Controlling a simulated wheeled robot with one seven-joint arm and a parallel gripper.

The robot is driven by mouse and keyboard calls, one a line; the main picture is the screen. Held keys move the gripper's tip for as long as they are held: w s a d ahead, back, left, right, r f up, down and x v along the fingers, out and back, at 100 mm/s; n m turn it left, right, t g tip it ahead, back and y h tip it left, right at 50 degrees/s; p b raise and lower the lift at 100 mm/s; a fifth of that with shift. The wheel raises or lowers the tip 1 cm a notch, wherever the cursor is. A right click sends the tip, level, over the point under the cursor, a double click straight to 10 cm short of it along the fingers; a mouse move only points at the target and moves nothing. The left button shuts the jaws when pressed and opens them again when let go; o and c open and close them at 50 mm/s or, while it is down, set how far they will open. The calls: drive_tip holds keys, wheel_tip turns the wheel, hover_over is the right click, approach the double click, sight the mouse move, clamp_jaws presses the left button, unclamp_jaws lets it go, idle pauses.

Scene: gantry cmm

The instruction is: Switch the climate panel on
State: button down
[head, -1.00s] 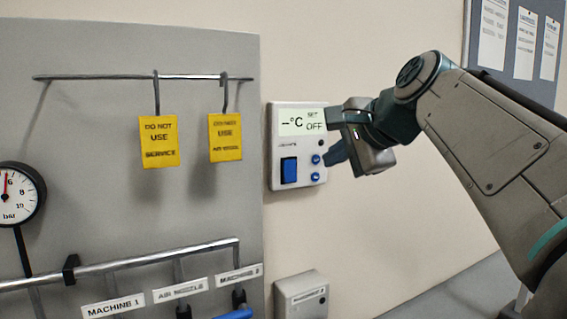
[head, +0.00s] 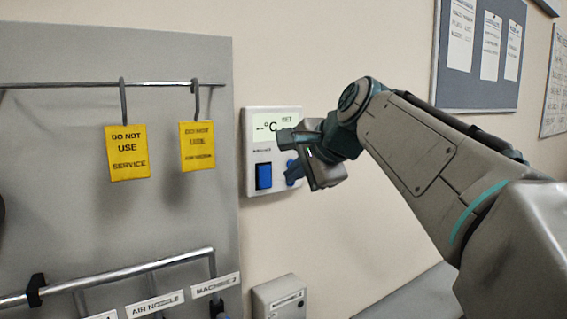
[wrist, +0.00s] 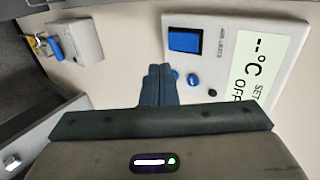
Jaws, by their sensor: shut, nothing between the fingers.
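The climate panel (head: 249,148) is a white box on the wall. It also shows rotated in the wrist view (wrist: 213,22). Its display (wrist: 254,68) reads "--°C", "SET" and "OFF". A large blue rocker switch (head: 264,176) is at its lower left and shows in the wrist view (wrist: 185,40). Two small round blue buttons (wrist: 192,79) sit beside it, with a small dark dot near them. My gripper (head: 292,172) is shut and empty, in front of the panel's right side. In the wrist view its fingertips (wrist: 160,70) are close to the buttons; I cannot tell whether they touch the panel.
A lower rail (head: 150,268) has machine labels. A small grey box (head: 280,297) is on the wall below the panel. A notice board (head: 480,80) hangs at upper right.

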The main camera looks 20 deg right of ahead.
sight(267, 185)
drive_tip(key=x, duration=0.2)
drive_tip(key=r+p+x, duration=0.1)
drive_tip(key=x, duration=0.2)
drive_tip(key=w+p+x, duration=0.1)
drive_tip(key=x, duration=0.2)
drive_tip(key=shift+w+a+r, duration=0.15)
drive_tip(key=shift+w+a, duration=0.1)
